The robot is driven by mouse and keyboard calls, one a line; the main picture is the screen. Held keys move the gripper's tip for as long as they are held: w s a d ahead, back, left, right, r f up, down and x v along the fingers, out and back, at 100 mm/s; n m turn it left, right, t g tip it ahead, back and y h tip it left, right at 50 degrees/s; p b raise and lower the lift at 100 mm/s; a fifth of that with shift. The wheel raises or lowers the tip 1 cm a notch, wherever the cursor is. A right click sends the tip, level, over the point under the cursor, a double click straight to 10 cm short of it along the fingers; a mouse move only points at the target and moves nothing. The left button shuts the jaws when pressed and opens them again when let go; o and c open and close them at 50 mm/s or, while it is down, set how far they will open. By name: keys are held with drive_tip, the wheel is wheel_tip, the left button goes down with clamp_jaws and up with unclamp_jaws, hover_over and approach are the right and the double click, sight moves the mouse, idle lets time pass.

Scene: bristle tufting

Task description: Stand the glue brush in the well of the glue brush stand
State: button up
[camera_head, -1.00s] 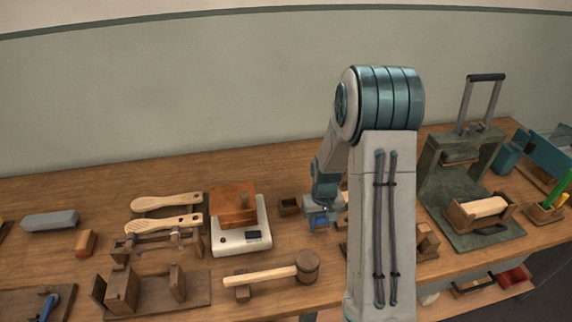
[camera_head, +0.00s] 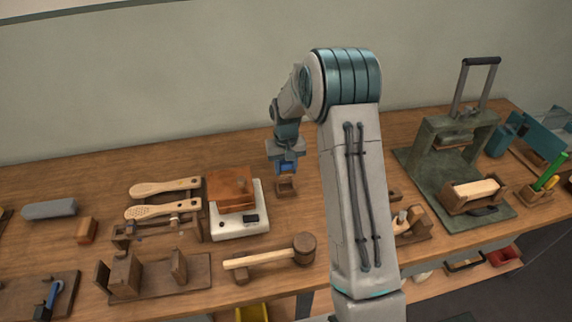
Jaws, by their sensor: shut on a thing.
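The glue brush stand (camera_head: 287,189) looks to be the small dark wooden block with a square well, on the bench right of the white scale. My gripper (camera_head: 286,169), with blue fingers, points down just above and behind this block and overlaps its far edge in the picture. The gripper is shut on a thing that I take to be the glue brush. The brush itself cannot be made out; the fingers hide it. Whether it touches the stand or enters the well cannot be told.
Left of the stand are the white scale (camera_head: 240,222) with a brown block on it, and pale wooden brush handles (camera_head: 166,187). A mallet (camera_head: 272,256) lies in front. A green press (camera_head: 447,160) stands at the right. Bench behind the stand is clear.

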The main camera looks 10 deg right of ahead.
sight(286, 182)
drive_tip(key=shift+f, duration=0.75)
drive_tip(key=shift+f+b, duration=0.15)
drive_tip(key=shift+b, duration=0.45)
idle(0.6)
drive_tip(key=shift+f+b, duration=1.6)
drive_tip(key=shift+f, duration=0.65)
drive_tip(key=shift+s+f, duration=0.2)
drive_tip(key=shift+f, duration=0.05)
